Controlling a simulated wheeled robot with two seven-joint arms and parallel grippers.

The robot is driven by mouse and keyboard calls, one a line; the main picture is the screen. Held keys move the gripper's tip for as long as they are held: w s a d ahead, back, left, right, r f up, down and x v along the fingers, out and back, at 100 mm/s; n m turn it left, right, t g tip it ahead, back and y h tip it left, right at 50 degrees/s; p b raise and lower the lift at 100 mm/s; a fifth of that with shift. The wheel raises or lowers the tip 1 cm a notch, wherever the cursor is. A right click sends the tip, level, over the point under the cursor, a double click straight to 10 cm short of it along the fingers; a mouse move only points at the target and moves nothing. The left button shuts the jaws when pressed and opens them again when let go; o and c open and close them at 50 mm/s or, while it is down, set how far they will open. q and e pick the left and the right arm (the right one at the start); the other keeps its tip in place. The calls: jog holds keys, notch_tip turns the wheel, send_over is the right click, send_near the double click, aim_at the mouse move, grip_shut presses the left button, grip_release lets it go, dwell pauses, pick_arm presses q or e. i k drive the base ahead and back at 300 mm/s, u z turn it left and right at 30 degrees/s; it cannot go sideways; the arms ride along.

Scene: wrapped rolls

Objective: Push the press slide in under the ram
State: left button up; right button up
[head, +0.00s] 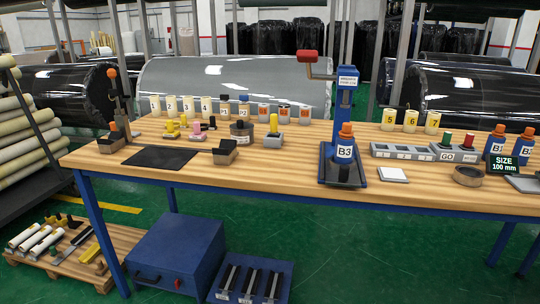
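A blue press (346,108) stands on the wooden workbench, right of centre. Its crank arm ends in a red grip (307,56) at the upper left. A light label is on its head, which is where the ram sits; the ram's lower end is hard to make out. A blue bottle (344,151) with an orange cap and a B3 label stands upright on the press's low front part, in front of the column. The dark slide (343,176) appears to be under this bottle, toward the bench's front edge; its outline is unclear. Neither of my grippers shows.
A black mat (160,157) lies left. The bench (280,182) is clear just left of the press.

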aim_at(345, 174)
jog(key=u, duration=0.5)
jog(key=i, duration=1.1)
jog(key=z, duration=0.25)
